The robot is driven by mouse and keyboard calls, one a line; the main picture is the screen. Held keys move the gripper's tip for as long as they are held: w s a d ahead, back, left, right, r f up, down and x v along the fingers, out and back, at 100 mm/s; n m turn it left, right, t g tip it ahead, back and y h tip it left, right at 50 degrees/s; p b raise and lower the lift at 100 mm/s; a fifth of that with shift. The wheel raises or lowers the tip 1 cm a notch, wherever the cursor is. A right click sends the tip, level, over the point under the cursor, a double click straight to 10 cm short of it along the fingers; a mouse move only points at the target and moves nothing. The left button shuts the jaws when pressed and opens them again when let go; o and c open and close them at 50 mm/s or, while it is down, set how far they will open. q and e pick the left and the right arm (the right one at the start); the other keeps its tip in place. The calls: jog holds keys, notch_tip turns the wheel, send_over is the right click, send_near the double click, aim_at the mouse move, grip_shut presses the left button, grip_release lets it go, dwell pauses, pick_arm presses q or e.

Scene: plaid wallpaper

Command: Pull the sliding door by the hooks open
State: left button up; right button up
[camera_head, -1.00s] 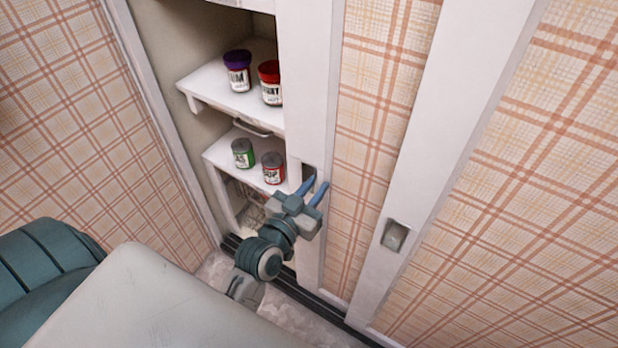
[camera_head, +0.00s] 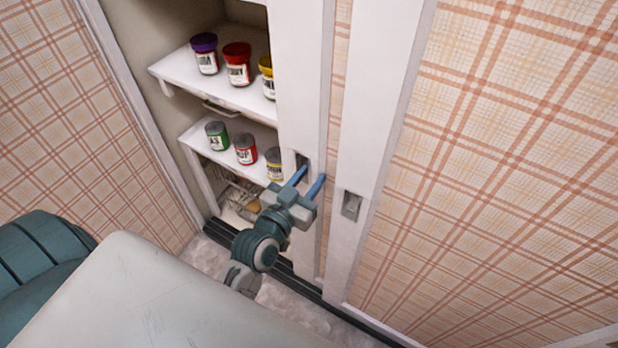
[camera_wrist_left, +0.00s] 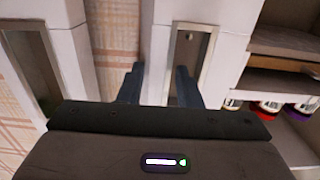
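The white sliding door (camera_head: 299,75) stands partly open, with the shelves showing to its left in the head view. Its recessed hook (camera_head: 303,160) is near its left edge, and it also shows in the left wrist view (camera_wrist_left: 190,50). A second recessed hook (camera_head: 351,206) is in the white panel to the right. My left gripper (camera_head: 309,180) is open, with two blue fingers apart. One fingertip is at the door's recess; the other is over the door to its right. In the wrist view, one finger reaches into the recess's lower part. My right gripper is not in view.
An upper shelf (camera_head: 178,72) holds several jars, including a purple-lidded one (camera_head: 205,53) and a red one (camera_head: 237,64). A lower shelf (camera_head: 199,150) holds several cans. The dark floor track (camera_head: 308,291) runs along the base. Plaid wall (camera_head: 70,110) stands at the left.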

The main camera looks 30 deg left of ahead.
pick_arm(q)
jog(key=shift+o, duration=0.6)
jog(key=shift+s, duration=0.25)
jog(key=s+b, duration=0.2)
jog(key=s, duration=0.8)
jog(key=shift+s+a+b, duration=0.15)
jog(key=shift+a+b, duration=0.2)
jog(key=shift+a, duration=0.1)
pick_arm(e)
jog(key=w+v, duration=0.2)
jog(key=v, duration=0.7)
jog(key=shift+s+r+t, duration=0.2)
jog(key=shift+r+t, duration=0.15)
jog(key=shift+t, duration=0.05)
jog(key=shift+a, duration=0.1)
